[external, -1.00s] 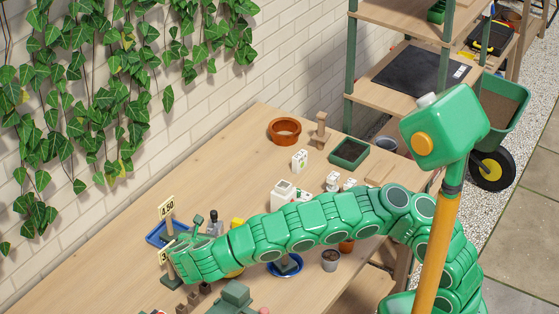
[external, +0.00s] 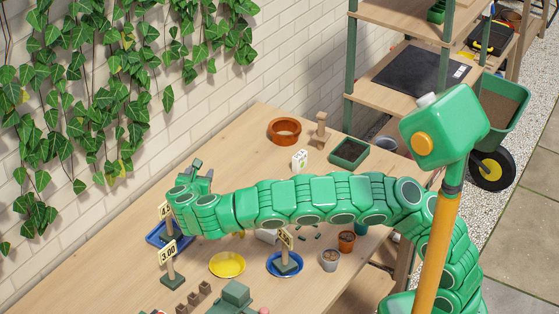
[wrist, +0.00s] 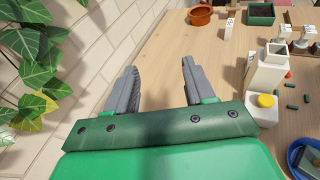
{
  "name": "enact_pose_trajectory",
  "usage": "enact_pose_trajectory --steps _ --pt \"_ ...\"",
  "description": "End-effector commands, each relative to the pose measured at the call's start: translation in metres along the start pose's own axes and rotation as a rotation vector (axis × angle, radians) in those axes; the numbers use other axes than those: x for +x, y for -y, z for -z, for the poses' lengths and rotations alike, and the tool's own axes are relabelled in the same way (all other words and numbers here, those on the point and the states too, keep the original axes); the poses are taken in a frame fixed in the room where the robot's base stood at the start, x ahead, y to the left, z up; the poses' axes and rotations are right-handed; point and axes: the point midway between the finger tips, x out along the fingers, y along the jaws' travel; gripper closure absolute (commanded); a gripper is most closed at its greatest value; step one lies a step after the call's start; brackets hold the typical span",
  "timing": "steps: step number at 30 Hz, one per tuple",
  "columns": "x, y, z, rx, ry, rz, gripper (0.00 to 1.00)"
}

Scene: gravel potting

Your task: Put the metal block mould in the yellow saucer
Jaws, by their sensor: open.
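The yellow saucer (external: 227,265) lies on the bench below my arm in the external view, and it looks empty. My gripper (external: 200,174) is raised near the wall, above the blue tray and away from the yellow saucer. In the wrist view my gripper (wrist: 159,78) is open, with nothing between its two grey fingers.
A blue saucer (external: 272,268) holding a price sign stands right of the yellow one. A blue tray (external: 155,239) and a 3.00 sign (external: 170,256) are at left. Ivy (wrist: 25,60) hangs beside my gripper.

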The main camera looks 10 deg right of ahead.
Motion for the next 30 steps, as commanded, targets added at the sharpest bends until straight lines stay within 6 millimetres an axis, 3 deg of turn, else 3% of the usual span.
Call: enact_pose_trajectory --steps 10,16,23,26,30 --pt "0.091 -0.006 -0.117 -0.051 0.141 -0.124 0.47" --pt "0.139 0.001 -0.154 -0.165 0.154 -0.240 0.47" --pt "0.170 0.016 -0.142 -0.329 0.068 -0.416 0.47" --pt "0.173 0.024 -0.117 -0.404 -0.001 -0.509 0.47" --pt "0.157 0.037 -0.072 -0.499 -0.121 -0.664 0.47"
